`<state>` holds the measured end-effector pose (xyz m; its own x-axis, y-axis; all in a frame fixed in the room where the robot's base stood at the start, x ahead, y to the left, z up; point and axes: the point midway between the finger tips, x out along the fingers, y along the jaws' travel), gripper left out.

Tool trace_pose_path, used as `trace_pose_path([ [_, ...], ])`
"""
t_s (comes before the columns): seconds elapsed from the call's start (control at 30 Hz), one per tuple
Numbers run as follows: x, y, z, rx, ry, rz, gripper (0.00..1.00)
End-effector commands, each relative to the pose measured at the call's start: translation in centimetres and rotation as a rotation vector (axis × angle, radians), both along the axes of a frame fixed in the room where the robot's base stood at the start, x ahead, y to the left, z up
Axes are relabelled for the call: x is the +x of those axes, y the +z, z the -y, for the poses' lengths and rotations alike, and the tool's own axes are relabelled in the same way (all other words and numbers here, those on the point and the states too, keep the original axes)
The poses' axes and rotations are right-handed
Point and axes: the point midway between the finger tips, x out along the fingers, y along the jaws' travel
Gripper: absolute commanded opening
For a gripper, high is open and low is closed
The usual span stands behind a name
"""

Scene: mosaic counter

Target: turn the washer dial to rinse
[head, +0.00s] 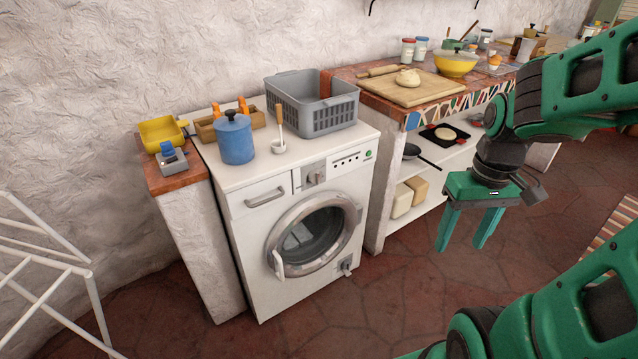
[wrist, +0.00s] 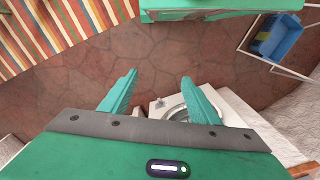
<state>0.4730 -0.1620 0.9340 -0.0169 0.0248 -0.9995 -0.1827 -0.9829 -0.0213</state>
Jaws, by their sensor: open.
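The white washer (head: 300,205) stands against the counter, its round door closed. Its dial (head: 315,174) is on the upper front panel, right of the drawer handle, and looks grey; its markings are too small to read. My gripper (head: 463,246) is open and empty, hanging fingers down to the right of the washer, well apart from the dial. In the wrist view my two green fingers (wrist: 158,95) are spread, with part of the washer (wrist: 163,110) behind them. The dial cannot be made out in the wrist view.
The tiled counter (head: 400,103) is at the right. A white drying rack (head: 45,270) stands left. The floor in front is clear.

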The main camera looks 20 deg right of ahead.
Motion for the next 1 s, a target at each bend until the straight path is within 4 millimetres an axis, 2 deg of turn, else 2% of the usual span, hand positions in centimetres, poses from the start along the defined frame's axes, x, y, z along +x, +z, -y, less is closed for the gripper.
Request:
trace_pose_path([
  [0.1, 2.7, -3.1, -1.3, 0.048, 0.193, -0.003, 0.56],
  [0.27, 5.9, -7.1, -4.0, 0.141, 0.442, 0.033, 0.56],
  [0.4, 8.1, -10.5, -7.0, 0.243, 0.634, 0.091, 0.56],
  [0.6, 10.8, -14.6, -12.1, 0.403, 0.858, 0.236, 0.56],
  [0.8, 13.2, -17.0, -17.5, 0.553, 1.007, 0.447, 0.56],
  [1.0, 15.9, -17.6, -22.5, 0.663, 1.068, 0.713, 0.56],
])
